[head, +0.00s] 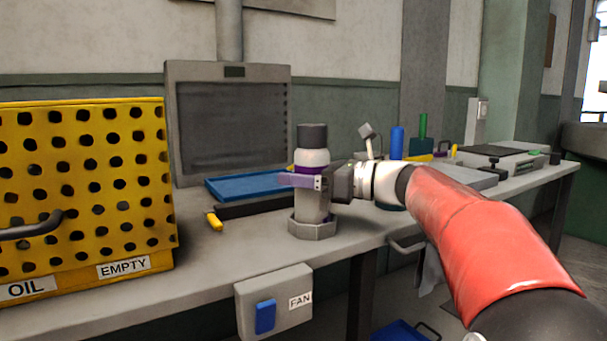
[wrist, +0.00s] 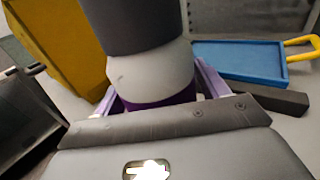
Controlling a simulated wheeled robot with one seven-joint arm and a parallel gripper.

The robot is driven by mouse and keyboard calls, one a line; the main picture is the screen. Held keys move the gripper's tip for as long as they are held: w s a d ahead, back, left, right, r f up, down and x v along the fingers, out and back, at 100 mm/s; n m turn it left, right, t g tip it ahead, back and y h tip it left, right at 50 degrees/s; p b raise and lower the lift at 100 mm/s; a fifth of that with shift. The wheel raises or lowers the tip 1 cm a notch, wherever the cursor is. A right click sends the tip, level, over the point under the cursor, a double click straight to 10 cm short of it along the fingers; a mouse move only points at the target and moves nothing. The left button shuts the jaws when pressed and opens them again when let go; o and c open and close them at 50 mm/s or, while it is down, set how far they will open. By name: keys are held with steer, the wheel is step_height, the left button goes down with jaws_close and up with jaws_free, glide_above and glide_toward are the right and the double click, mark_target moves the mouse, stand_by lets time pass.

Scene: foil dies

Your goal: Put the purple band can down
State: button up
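The purple band can (head: 314,190) is a pale grey bottle-like can with a dark cap and a purple band. It stands upright in the head view, its lower end at a grey faceted holder (head: 312,229) on the bench; whether its bottom rests there is hidden. In the wrist view the can (wrist: 165,80) fills the space between the two fingers (wrist: 165,90), one on each side. The exact contact is hidden behind the palm.
A yellow perforated cabinet (head: 80,180) stands at the left. A grey FAN switch box (head: 273,300) hangs on the bench front. Bare bench (head: 200,270) lies left of the holder.

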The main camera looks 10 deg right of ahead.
steer(key=shift+o, duration=0.5)
steer(key=shift+r, duration=0.1)
steer(key=shift+d, duration=0.15)
steer(key=v, duration=1.1)
steer(key=shift+s+d, duration=0.25)
